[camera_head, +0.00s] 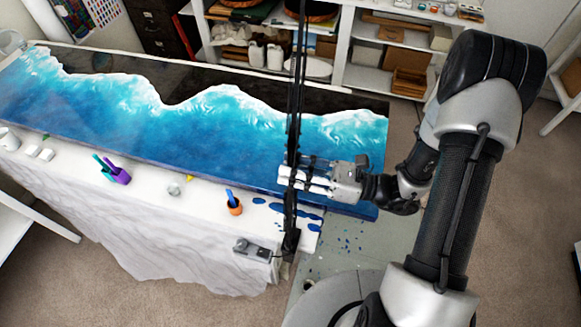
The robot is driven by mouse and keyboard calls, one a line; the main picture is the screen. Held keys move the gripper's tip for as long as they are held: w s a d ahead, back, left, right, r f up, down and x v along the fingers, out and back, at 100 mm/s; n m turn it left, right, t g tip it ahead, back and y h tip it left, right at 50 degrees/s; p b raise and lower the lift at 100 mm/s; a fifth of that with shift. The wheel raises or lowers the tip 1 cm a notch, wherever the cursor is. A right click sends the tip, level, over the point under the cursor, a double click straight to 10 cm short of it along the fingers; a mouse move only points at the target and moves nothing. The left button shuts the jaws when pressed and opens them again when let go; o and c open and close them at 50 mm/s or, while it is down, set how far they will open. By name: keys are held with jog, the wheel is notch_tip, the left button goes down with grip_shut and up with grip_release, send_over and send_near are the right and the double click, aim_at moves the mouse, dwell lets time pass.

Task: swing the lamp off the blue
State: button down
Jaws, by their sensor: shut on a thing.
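The lamp's black double-bar arm (295,110) rises from a clamp (290,243) at the front right table edge and runs out of the top of the picture. Its head is out of view. The arm crosses in front of the blue resin panel (200,135), a glossy blue sea with white foam and a dark far strip. My gripper (291,177) comes in from the right, over the panel's right front part. Its pale fingers are shut on the lamp's arm, low down above the clamp.
Blue spills lie near the clamp. Shelves (390,45) stand behind; open floor lies right.

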dwell(0.4)
jog(key=c, duration=1.2)
grip_release()
jog(key=shift+d, duration=0.1)
jog(key=v, duration=1.2)
